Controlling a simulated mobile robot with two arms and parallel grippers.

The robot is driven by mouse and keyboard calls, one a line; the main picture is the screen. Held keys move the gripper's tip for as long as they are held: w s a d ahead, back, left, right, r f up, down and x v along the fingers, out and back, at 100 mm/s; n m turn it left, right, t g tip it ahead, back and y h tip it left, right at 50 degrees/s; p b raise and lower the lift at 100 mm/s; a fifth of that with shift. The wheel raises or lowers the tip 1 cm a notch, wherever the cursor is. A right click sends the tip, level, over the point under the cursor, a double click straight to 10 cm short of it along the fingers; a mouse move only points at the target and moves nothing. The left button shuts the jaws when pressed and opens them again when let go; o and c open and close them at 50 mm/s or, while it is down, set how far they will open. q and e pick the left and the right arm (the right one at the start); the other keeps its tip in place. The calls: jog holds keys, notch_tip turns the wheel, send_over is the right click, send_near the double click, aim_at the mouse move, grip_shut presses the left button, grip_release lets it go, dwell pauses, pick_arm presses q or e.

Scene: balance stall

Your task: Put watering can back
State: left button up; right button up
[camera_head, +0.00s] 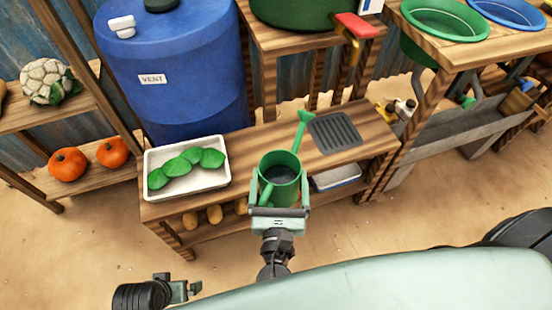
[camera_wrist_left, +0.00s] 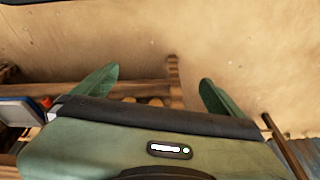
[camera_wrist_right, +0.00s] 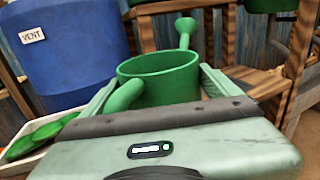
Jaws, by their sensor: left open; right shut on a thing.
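The green watering can (camera_head: 281,190) is upright at the front of the low wooden bench (camera_head: 251,143), its spout pointing away from me. My right gripper (camera_head: 279,206) is shut on it from the front. In the right wrist view the can (camera_wrist_right: 160,75) sits between the fingers, its curved handle towards me. I cannot tell whether its base touches the bench. A dark ribbed mat (camera_head: 336,132) lies on the bench, bare, right of and behind the can. My left gripper (camera_head: 188,291) is open and empty, low at the front left; its spread fingers (camera_wrist_left: 157,86) show in the left wrist view.
A white tray (camera_head: 149,187) with green leafy pieces stands left of the can. Behind it is a blue barrel (camera_head: 185,85). A brass tap with a red handle (camera_head: 355,27) overhangs the bench behind the mat. Pumpkins (camera_head: 68,164) sit on a left shelf.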

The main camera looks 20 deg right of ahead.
jog(key=shift+w+a+f+b, duration=0.15)
jog(key=shift+a+f+b, duration=0.25)
jog(key=shift+a+f, duration=0.4)
jog(key=shift+w+f, duration=0.1)
jog(key=shift+w, duration=0.15)
pick_arm(q)
jog(key=b+v, duration=0.3)
jog(key=v, duration=0.5)
jog(key=shift+w+t, duration=0.3)
pick_arm(e)
jog(key=f+x, duration=0.3)
jog(key=x, duration=1.4)
jog(key=shift+w+d+f, duration=0.15)
jog(key=shift+w+d, duration=0.05)
pick_arm(q)
jog(key=shift+w+a, duration=0.1)
pick_arm(e)
jog(key=shift+f, duration=0.1)
jog(key=o, duration=1.8)
jog(key=shift+f, duration=0.1)
